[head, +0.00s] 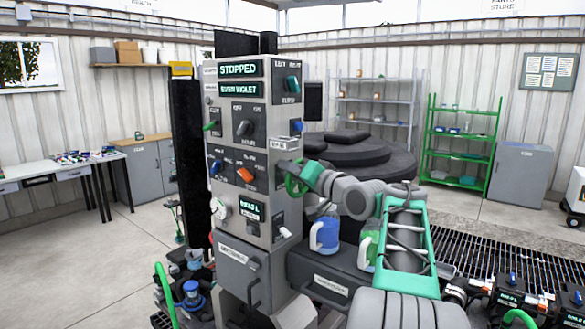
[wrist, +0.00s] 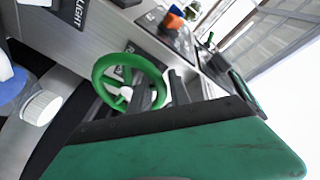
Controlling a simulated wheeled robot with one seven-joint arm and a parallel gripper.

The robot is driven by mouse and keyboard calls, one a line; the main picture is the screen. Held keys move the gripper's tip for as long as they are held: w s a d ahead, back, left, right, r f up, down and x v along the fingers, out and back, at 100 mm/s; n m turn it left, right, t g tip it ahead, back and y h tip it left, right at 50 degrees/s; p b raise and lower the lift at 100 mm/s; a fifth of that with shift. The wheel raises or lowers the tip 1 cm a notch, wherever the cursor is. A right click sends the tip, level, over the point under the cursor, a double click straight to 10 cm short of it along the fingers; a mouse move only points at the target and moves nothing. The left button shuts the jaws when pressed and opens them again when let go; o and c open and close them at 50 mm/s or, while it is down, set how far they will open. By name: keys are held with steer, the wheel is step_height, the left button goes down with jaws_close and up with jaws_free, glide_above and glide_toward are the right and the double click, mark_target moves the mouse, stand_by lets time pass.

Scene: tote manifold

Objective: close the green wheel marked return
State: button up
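The green wheel (head: 292,184) is on the right side face of the grey control cabinet. It has an open rim, spokes and a pale hub, and it fills the middle of the wrist view (wrist: 101,74). A label behind it is mostly covered and I cannot read it. My gripper (wrist: 161,92) is at the wheel, one dark finger over the inside of the rim and the other outside it. The rim's right part lies between them. I cannot tell whether the fingers press on it. In the head view my arm partly hides the wheel.
The cabinet's front (head: 238,135) carries several knobs and a display reading STOPPED. An orange knob (wrist: 174,19) is beyond the wheel. A blue jug (head: 326,235) stands on a dark ledge below my arm. Open floor (head: 100,255) is at the left.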

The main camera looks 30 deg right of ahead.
steer(key=shift+c, duration=0.3)
jaws_close()
